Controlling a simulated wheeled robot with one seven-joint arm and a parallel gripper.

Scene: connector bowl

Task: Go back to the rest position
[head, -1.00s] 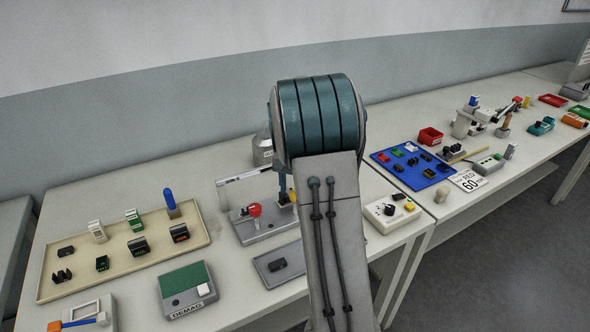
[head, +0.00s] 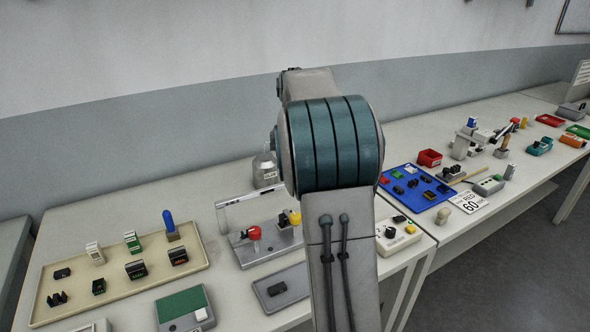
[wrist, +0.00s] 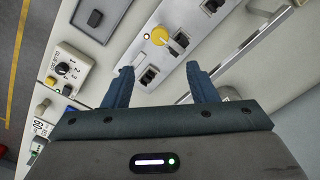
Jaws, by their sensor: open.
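My gripper (wrist: 160,68) shows in the wrist view with its two blue fingers apart and nothing between them. It is above a grey panel (wrist: 190,45) that has a yellow round knob (wrist: 159,36) and several dark switches. In the head view my arm stands up in the middle of the picture, and my gripper is not visible there. The grey panel in the head view (head: 262,254) has a red knob (head: 254,233) and a yellow part (head: 295,218), left of my arm.
A beige tray (head: 75,310) holds connectors at left. A green-topped box (head: 182,304) and a small grey tray (head: 300,279) are in front. A blue tray (head: 432,210), a red bin (head: 429,158) and a button box (head: 396,232) are to the right. Open air surrounds the raised arm.

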